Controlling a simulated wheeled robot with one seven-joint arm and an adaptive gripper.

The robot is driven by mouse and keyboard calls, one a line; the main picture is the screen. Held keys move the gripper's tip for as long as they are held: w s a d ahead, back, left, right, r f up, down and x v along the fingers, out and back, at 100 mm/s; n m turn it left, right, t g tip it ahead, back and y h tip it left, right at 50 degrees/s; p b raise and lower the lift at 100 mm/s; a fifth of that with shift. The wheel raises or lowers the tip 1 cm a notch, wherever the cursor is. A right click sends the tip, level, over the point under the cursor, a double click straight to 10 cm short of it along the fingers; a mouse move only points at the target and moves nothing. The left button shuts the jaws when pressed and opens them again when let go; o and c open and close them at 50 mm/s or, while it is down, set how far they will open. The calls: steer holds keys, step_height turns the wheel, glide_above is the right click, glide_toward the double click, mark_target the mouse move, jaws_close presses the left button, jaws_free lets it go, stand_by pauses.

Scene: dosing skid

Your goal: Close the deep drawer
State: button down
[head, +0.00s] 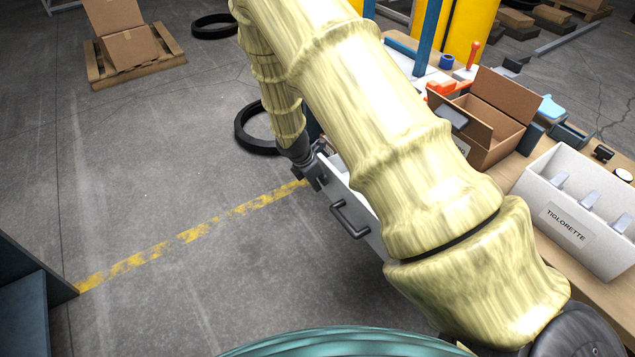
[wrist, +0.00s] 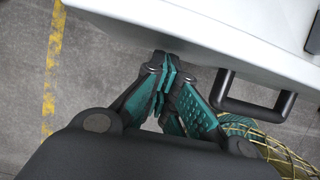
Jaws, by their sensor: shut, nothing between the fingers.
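The drawer has a grey front (head: 341,196) with a dark bar handle (head: 350,218); it shows under the bench in the head view, just left of my arm. A pale strip behind its top edge shows, but my arm hides most of the drawer, so how far out it stands is unclear. In the wrist view the pale front (wrist: 200,28) crosses the top, with the handle (wrist: 254,100) at right. My gripper (wrist: 168,68) is shut and empty, fingertips at the front's edge, left of the handle; I cannot tell whether they touch. It also shows in the head view (head: 318,177).
The bench at right holds an open cardboard box (head: 490,118) and a white divided bin (head: 575,215) labelled TIGLORETTE. A black tyre (head: 243,135) lies on the floor beyond the gripper. A dark blue unit (head: 30,300) stands lower left. Floor between is clear.

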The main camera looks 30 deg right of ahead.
steer(key=shift+d, duration=0.15)
steer(key=d+p, duration=0.1)
steer(key=d, duration=0.7)
steer(key=w+d+p, duration=0.1)
steer(key=d+p, duration=0.1)
steer(key=d, duration=0.6)
steer(key=w+d+p, duration=0.1)
steer(key=d, duration=0.7)
steer(key=shift+d+p, duration=0.3)
steer(key=shift+d, duration=0.05)
steer(key=shift+a, duration=0.15)
steer(key=shift+a, duration=0.55)
steer(key=a, duration=0.3)
steer(key=shift+s+r, duration=0.1)
steer(key=shift+r, duration=0.2)
steer(key=b+v, duration=0.1)
steer(key=v, duration=0.8)
steer(key=shift+s+r, duration=0.1)
steer(key=shift+r, duration=0.05)
